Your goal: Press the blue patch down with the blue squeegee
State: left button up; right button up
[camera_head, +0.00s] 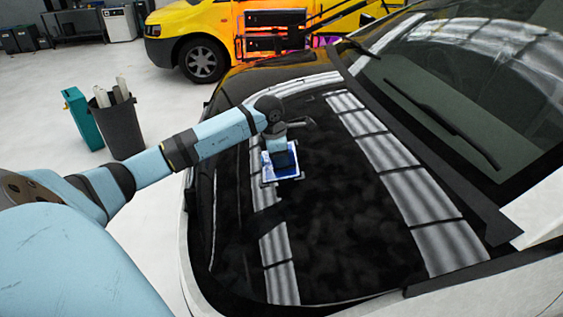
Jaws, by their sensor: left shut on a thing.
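The blue patch (268,172) lies on the glossy black hood, left of the picture's middle. It shows as a small square with blue and pale areas and dark marks near its corners. My left gripper (281,147) reaches in from the left and points down over the patch. It is shut on the blue squeegee (285,161), a dark blue piece over the middle of the patch. The squeegee hides part of the patch. I cannot tell whether it touches the patch. My right gripper is not in view.
The black car hood (340,220) is wide and clear right of and below the patch. The windshield (460,90) with its wipers rises at the right. A dark bin (120,128) and a teal box (82,118) stand on the floor at left. A yellow van (190,40) is behind.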

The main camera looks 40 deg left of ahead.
pick_arm(q)
jog(key=shift+w+a, duration=0.1)
jog(key=shift+a, duration=0.05)
jog(key=shift+w+a+r+b, duration=0.1)
jog(key=shift+w+a+b, duration=0.2)
jog(key=shift+w+a, duration=0.4)
jog(key=shift+a, duration=0.1)
jog(key=shift+w+a+b, duration=0.3)
jog(key=shift+w+a, duration=0.4)
jog(key=shift+a, duration=0.05)
jog(key=shift+w+a+r+b, duration=0.15)
jog(key=shift+w+a+b, duration=0.15)
jog(key=shift+w+a, duration=0.5)
